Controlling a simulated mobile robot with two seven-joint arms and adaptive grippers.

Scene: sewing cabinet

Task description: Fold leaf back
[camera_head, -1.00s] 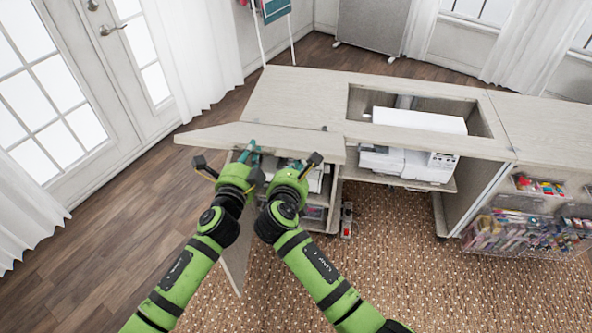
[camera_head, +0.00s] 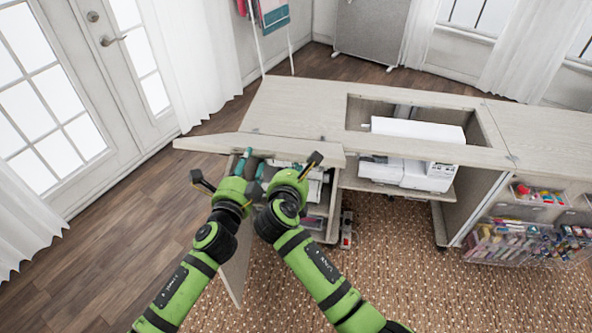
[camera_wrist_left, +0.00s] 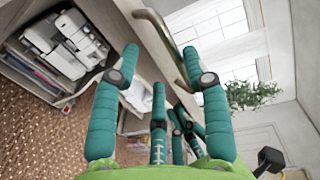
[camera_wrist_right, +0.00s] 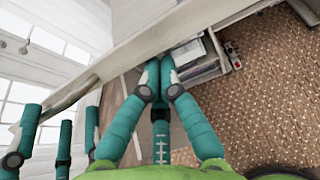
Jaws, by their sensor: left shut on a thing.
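The leaf (camera_head: 275,146) is the pale wooden panel along the near left edge of the cabinet top (camera_head: 300,108). It sticks out past the cabinet to the left, tilted. My left gripper (camera_head: 243,163) is at its near edge; in the left wrist view its teal fingers (camera_wrist_left: 160,68) stand apart with the panel between them.
An open panel (camera_head: 236,265) hangs below my left arm. A white sewing machine (camera_head: 420,132) sits in the cabinet opening. A clear bin with supplies (camera_head: 515,240) is at the right. A small object (camera_head: 346,230) lies on the brown carpet (camera_head: 385,280).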

